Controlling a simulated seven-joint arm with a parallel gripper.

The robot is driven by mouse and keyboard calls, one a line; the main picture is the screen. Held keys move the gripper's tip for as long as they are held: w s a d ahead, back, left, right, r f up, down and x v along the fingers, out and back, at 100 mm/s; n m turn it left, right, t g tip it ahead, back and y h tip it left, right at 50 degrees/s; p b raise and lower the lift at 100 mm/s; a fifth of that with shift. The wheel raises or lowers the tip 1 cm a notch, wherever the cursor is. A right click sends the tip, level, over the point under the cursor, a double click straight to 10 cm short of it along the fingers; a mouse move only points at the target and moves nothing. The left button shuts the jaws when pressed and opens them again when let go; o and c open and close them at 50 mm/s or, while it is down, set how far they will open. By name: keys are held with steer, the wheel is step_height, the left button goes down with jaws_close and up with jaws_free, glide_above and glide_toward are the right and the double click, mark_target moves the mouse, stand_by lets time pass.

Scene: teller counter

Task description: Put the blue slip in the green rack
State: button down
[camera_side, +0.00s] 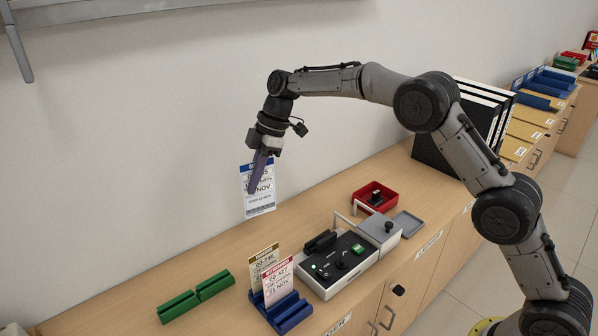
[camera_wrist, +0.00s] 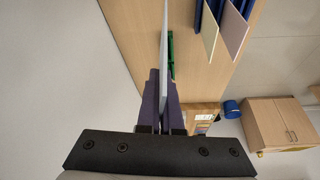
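The blue slip (camera_side: 259,192), a white card with a blue header band, hangs upright in the air above the back of the counter. My gripper (camera_side: 257,178) is shut on its upper part with purple fingers. In the wrist view the slip (camera_wrist: 164,45) shows nearly edge-on between the fingers (camera_wrist: 163,88). The green rack (camera_side: 180,306) lies empty on the counter at the lower left, below and to the left of the slip. In the wrist view the green rack (camera_wrist: 171,52) is a thin green strip, partly hidden behind the slip.
A blue rack (camera_side: 292,316) holds a yellow slip (camera_side: 264,263) and a red slip (camera_side: 279,279), right of the green rack. A grey device (camera_side: 338,268) and a red tray (camera_side: 374,197) stand farther right. The wall (camera_side: 120,150) is close behind the counter.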

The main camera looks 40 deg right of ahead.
steer(key=a+f+n+g, duration=0.1)
steer(key=a+f+n, duration=0.1)
steer(key=a+f, duration=1)
steer(key=shift+a+f, duration=0.15)
steer(key=shift+a, duration=1.45)
steer(key=shift+s+f, duration=0.1)
steer(key=shift+f, duration=1.8)
steer(key=c, duration=1)
jaws_free()
step_height(320, 180, up, 7)
